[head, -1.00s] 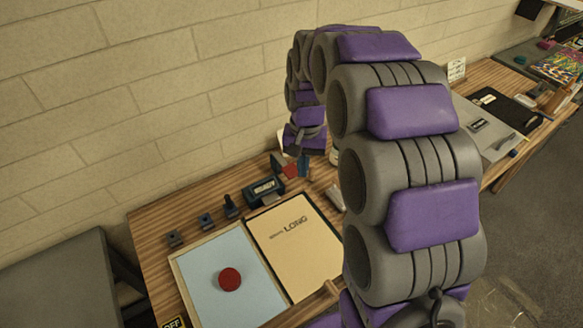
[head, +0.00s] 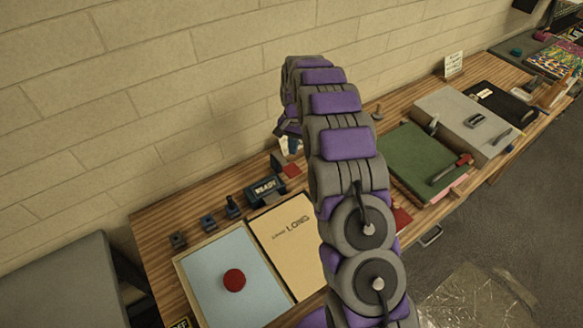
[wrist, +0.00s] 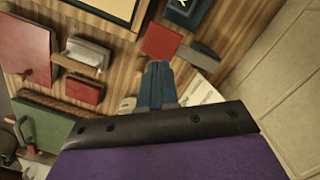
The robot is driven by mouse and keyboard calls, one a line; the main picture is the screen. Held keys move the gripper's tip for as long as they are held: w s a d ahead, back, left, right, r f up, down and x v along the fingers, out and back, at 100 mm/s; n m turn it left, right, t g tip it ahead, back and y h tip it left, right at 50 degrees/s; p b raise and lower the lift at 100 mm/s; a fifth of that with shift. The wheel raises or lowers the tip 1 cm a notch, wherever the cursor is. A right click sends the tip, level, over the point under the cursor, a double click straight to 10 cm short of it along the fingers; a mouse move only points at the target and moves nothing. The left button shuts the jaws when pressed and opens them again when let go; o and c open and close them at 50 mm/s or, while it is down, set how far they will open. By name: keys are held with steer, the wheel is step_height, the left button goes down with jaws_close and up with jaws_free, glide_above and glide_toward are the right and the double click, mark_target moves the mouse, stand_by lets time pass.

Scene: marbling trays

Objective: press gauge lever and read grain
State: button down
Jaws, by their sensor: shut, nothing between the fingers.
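The dark blue gauge box (head: 265,190) stands at the back of the bench, and its display seems to read READY. Beside it are a flat red square (head: 292,170) and a dark upright piece (head: 277,161); I cannot tell which is the lever. The cream panel (head: 285,240) reads LONG in large letters, after a smaller word too small to read. My gripper (head: 291,146) is behind and above the red square, partly hidden by my arm. In the wrist view my gripper (wrist: 158,72) is shut and empty, its blue fingertips near the red square (wrist: 161,40).
A pale blue tray (head: 215,270) holds a red disc (head: 234,280) left of the panel. Small dark blocks (head: 207,222) line the back left edge. To the right lie a green board (head: 415,160), a red-headed tool (head: 462,160) and a grey case (head: 465,115). The block wall is close behind.

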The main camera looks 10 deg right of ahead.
mark_target(292, 168)
steer(key=shift+w+d+f, duration=0.1)
steer(key=shift+w+f, duration=0.25)
steer(key=shift+f, duration=0.05)
steer(key=shift+f, duration=0.15)
steer(key=shift+s+a+f+b, duration=0.15)
steer(key=shift+f+b, duration=0.35)
steer(key=shift+f, duration=1.2)
steer(key=shift+s+a+f+b, duration=0.15)
steer(key=shift+f+b, duration=0.35)
steer(key=shift+f, duration=1.15)
steer(key=shift+d+f, duration=0.1)
